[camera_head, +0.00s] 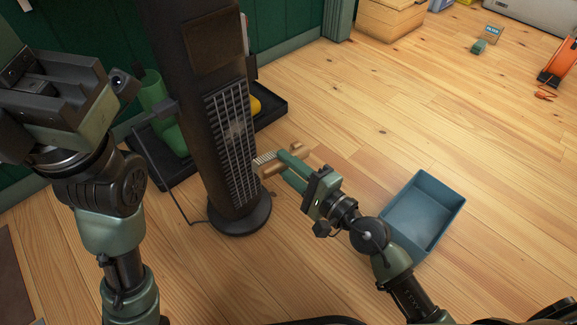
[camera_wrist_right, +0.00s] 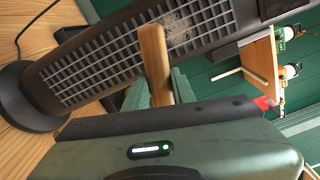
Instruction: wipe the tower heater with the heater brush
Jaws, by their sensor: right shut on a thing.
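The dark tower heater (camera_head: 190,80) stands upright on its round base in the middle of the head view. Its slatted grille has a pale dusty patch, which also shows in the right wrist view on the heater (camera_wrist_right: 100,62). My right gripper (camera_head: 288,165) is shut on the wooden heater brush (camera_head: 268,165), whose pale bristles face the grille's lower right edge. The brush handle also shows in the right wrist view (camera_wrist_right: 154,62). I cannot tell whether the bristles touch the grille. My left arm is raised at the left; its fingertips are not clearly visible.
A blue open bin (camera_head: 455,207) stands on the floor to the right of my right arm. A black tray (camera_head: 165,181) with green boots (camera_head: 160,105) lies behind the heater. A cable runs along the floor left of the heater.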

